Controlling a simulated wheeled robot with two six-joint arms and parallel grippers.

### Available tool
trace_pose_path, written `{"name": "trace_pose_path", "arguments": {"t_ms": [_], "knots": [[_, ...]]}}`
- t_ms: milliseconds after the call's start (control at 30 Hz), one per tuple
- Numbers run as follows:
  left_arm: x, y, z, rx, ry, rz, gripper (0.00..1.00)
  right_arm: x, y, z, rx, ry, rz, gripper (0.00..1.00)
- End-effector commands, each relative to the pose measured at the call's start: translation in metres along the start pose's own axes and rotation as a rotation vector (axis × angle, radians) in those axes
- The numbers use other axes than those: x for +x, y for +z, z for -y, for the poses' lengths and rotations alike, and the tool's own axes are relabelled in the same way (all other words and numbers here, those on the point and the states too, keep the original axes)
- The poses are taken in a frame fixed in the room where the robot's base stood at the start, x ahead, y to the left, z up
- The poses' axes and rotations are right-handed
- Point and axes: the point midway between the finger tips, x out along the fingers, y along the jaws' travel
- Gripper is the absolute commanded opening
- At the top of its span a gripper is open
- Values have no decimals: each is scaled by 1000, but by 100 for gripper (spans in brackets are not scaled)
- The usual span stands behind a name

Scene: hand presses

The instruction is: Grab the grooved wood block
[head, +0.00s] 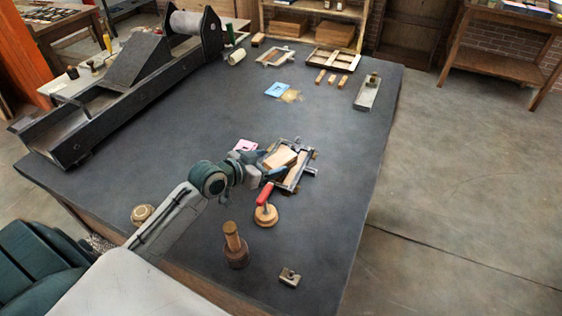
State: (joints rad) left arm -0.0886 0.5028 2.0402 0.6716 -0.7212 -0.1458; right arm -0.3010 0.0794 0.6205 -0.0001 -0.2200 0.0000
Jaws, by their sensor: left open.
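A light wood block (281,157) lies over the left part of a dark metal frame (302,178) near the middle of the table. It looks like the grooved block, but its groove is too small to make out. A longer wood piece (296,167) lies in the frame to its right. My left gripper (269,166) is open at the near left side of the block, close to it. The picture is too small to tell whether the fingers touch it. My right gripper is not in view.
A pink pad (245,146) lies behind the gripper. A red-handled tool with a round wooden base (266,215), a wooden mallet-like tool (234,245) and a small metal piece (289,277) stand nearer. A large dark press (130,85) fills the left. The dark table (345,150) is clear right of the frame.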

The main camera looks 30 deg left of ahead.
Motion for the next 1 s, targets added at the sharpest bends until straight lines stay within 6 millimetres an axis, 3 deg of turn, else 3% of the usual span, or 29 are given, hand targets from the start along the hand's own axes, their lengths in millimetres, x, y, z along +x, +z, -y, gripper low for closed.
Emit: {"name": "trace_pose_path", "arguments": {"t_ms": [400, 700, 1000], "knots": [[45, -2, -5, -4, 0, -1, 71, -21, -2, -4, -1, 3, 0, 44], [49, 0, -5, -1, 0, -1, 71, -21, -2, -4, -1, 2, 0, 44], [49, 0, -5, 0, 0, -1, 16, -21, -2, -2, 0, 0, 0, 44]]}}
